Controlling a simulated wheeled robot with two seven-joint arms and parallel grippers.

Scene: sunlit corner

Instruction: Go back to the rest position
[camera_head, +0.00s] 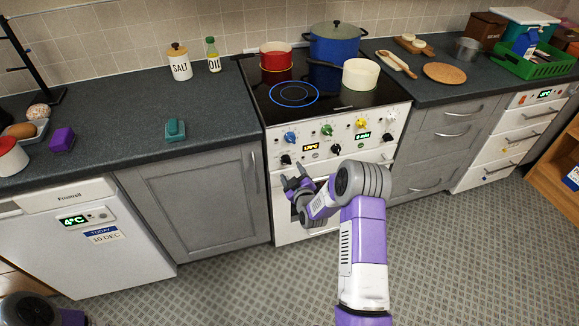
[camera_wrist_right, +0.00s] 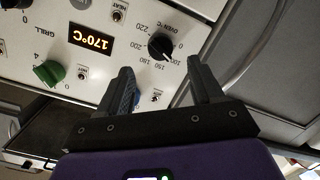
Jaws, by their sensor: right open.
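My right gripper (camera_head: 293,180) is in front of the white cooker (camera_head: 290,229), at the height of the lower edge of its control panel. In the right wrist view its two dark fingers (camera_wrist_right: 160,66) stand apart with nothing between them. A black oven knob (camera_wrist_right: 160,46) shows just beyond the fingertips in that view; I see no clear contact. The right arm reaches in from the bottom of the head view. Part of my left arm (camera_head: 28,310) shows at the bottom left corner, but its gripper is out of the picture.
The hob (camera_head: 330,98) carries a red pot (camera_head: 276,62), a blue lidded pot (camera_head: 335,48) and a cream pot (camera_head: 360,75), with one ring glowing blue. The panel display (camera_wrist_right: 90,40) reads 170°C. A fridge (camera_head: 90,240) stands at left. The patterned floor (camera_head: 240,285) is clear.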

